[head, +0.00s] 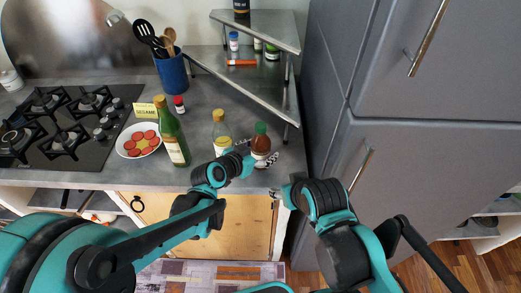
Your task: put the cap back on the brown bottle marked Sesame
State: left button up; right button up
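A brown bottle (261,145) with a green top (261,128) stands upright near the counter's front edge. No marking on it is readable. A yellow card reading SESAME (146,110) stands further left, behind a green bottle (171,140). My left gripper (258,153) is at the brown bottle, its fingers on either side of the lower body. I cannot tell whether they touch it. My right gripper (275,192) is lower, by the counter's front edge, mostly hidden behind its own wrist. I see no separate loose cap.
A bottle with yellowish contents (221,130) stands just left of the brown one. A plate of red slices (138,140), a small red bottle (179,104), a blue utensil pot (171,73) and a hob (70,128) are further left. Metal corner shelves (245,88) stand behind; a grey fridge (430,120) blocks the right.

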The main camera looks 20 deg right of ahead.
pick_arm(q)
jog(key=shift+r, duration=0.15)
jog(key=p+v, duration=0.4)
jog(key=v, duration=0.8)
jog(key=s+a+n+y, duration=0.4)
jog(key=s+a+n, duration=0.1)
jog(key=a, duration=0.7)
jog(key=s+a+n+g+y, duration=0.1)
jog(key=s+a+n+y, duration=0.4)
jog(key=a, duration=0.7)
jog(key=shift+a+r, duration=0.35)
jog(key=shift+a, duration=0.05)
